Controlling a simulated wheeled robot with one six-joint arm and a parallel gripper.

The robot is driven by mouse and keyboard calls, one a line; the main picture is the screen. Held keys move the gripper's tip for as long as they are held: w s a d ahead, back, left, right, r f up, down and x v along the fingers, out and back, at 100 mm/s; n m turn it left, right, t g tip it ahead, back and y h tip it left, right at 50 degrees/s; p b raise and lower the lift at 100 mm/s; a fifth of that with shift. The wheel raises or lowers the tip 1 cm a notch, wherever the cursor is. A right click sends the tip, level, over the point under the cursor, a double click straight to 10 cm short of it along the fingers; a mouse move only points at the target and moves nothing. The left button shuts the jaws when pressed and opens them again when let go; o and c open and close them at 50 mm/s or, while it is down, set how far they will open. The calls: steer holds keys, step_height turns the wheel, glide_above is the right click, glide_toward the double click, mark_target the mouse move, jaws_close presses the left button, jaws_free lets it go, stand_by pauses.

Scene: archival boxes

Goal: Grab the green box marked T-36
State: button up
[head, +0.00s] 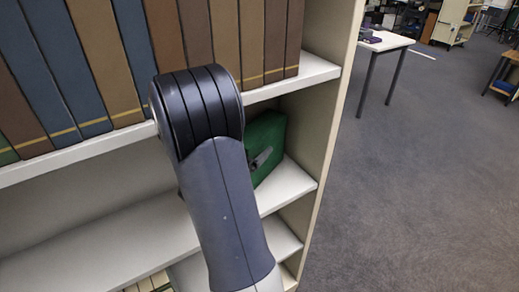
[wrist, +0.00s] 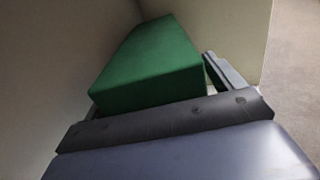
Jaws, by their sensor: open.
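A green box (head: 268,137) stands on the middle shelf at its right end, partly hidden behind my arm in the head view. In the wrist view the green box (wrist: 155,62) fills the upper middle, its top and near face showing. No marking can be read on it. My gripper (head: 262,157) is open, at the front of the box in the head view. In the wrist view one finger of my gripper (wrist: 226,72) lies along the right side of the box.
Brown and blue volumes (head: 110,55) fill the shelf above. The middle shelf (head: 110,245) is bare left of my arm. The bookcase's right side panel (head: 325,130) stands close to the box. Open carpet (head: 430,170) and a white table (head: 388,40) lie to the right.

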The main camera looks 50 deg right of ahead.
steer(key=shift+c, duration=0.6)
steer(key=c, duration=1.8)
jaws_close()
steer(key=shift+r, duration=0.15)
